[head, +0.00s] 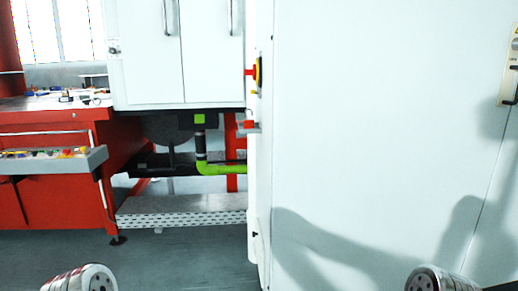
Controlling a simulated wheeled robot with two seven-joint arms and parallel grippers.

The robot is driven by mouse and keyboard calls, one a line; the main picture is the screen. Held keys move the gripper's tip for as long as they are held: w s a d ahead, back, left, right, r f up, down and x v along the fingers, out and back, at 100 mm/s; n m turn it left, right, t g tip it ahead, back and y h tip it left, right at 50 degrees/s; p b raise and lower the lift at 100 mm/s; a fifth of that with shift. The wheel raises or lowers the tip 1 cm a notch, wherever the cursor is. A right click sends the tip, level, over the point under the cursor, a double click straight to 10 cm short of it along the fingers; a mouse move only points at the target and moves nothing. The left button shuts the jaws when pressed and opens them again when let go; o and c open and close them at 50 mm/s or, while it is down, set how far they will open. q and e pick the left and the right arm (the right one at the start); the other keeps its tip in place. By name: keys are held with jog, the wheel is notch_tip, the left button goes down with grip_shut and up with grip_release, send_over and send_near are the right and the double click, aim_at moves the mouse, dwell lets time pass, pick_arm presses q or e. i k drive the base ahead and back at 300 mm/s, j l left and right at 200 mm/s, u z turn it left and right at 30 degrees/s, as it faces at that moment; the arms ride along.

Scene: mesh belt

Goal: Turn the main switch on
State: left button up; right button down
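A red and yellow rotary switch (256,72) is seen almost edge-on at the left edge of the large white cabinet panel, above the picture's middle. It looks like the main switch; its on or off position cannot be read from this angle. A smaller red part (249,125) sticks out below it. Round metallic ends of my arms show at the bottom left and bottom right, far below the switch. No gripper fingers can be seen, and nothing of mine touches the switch.
The white cabinet panel (390,130) fills the right half, with a handle (510,75) at the far right. A red workbench (55,175) with a grey tray (50,163) stands at left. A perforated step (185,218) lies under the machine. Floor at lower left is free.

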aim_at(251, 72)
jog(key=j+z, duration=0.3)
jog(key=j, duration=0.7)
jog(key=z, duration=0.5)
jog(key=i+j+z, duration=0.1)
jog(key=j+z, duration=0.9)
jog(key=i, duration=0.05)
